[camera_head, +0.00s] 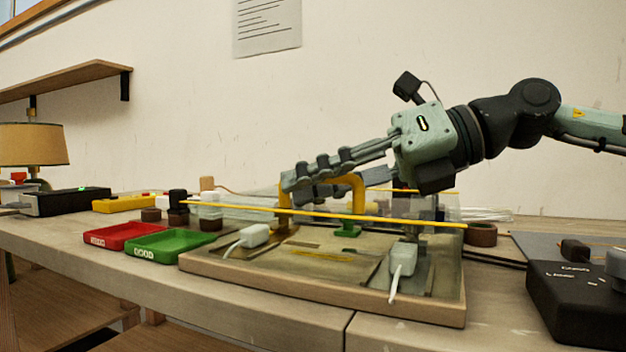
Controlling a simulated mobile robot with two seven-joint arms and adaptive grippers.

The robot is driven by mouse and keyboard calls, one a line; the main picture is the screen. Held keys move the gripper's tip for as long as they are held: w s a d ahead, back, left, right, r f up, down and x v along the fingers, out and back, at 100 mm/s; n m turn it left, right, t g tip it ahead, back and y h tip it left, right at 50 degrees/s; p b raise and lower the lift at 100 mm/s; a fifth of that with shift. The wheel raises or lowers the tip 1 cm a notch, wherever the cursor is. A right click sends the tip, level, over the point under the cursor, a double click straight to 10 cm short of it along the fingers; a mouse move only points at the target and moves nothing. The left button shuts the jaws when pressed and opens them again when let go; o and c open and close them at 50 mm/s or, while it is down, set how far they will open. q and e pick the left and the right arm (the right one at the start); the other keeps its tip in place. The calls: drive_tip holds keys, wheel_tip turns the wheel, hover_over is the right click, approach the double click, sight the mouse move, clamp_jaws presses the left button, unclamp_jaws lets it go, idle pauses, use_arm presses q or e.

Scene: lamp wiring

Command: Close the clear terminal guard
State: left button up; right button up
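The clear guard (430,208) is a see-through panel with yellow edge strips, standing over the wooden terminal board (320,300). Its front yellow strip (330,214) runs across above the board, apart from the board's front rim. A yellow arched handle (357,188) rises from the guard. My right gripper (292,186) reaches in from the right, and its fingers close around the handle's top bar, hiding part of it. White connectors with cords (255,235) and a green part (346,230) show on the board. My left gripper is not in view.
A red tray (112,241) and a green tray (163,252) stand left of the board. A black box (575,295) stands at the right front. A lamp (33,145) and a dark power unit (75,201) are at the far left. Brown spools and loose wires lie behind.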

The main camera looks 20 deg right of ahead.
drive_tip(key=shift+r, duration=0.1)
wheel_tip(320, 180, up, 9)
drive_tip(key=shift+w+d+f, duration=0.15)
drive_tip(key=shift+r, duration=0.35)
drive_tip(key=shift+o, duration=1.2)
drive_tip(key=shift+r, duration=0.25)
drive_tip(key=shift+w+f, duration=0.1)
drive_tip(key=shift+f, duration=0.1)
drive_tip(key=shift+d+r, duration=0.1)
drive_tip(key=shift+d, duration=0.1)
drive_tip(key=shift+c, duration=1.1)
drive_tip(key=shift+d+f+b+v, duration=0.1)
drive_tip(key=shift+f+b+v, duration=0.05)
drive_tip(key=shift+v, duration=1.25)
drive_tip(key=shift+d+f+b+v, duration=0.1)
drive_tip(key=shift+f+b+v, duration=0.05)
drive_tip(key=shift+v, duration=1.2)
drive_tip(key=shift+d+f+b+v, duration=0.1)
drive_tip(key=shift+b+v, duration=0.05)
drive_tip(key=shift+v, duration=1.25)
drive_tip(key=shift+s+r, duration=0.15)
drive_tip(key=shift+s, duration=0.1)
drive_tip(key=shift+w+d+f, duration=0.1)
drive_tip(key=shift+w+f, duration=0.1)
drive_tip(key=shift+w, duration=0.05)
drive_tip(key=shift+c, duration=0.3)
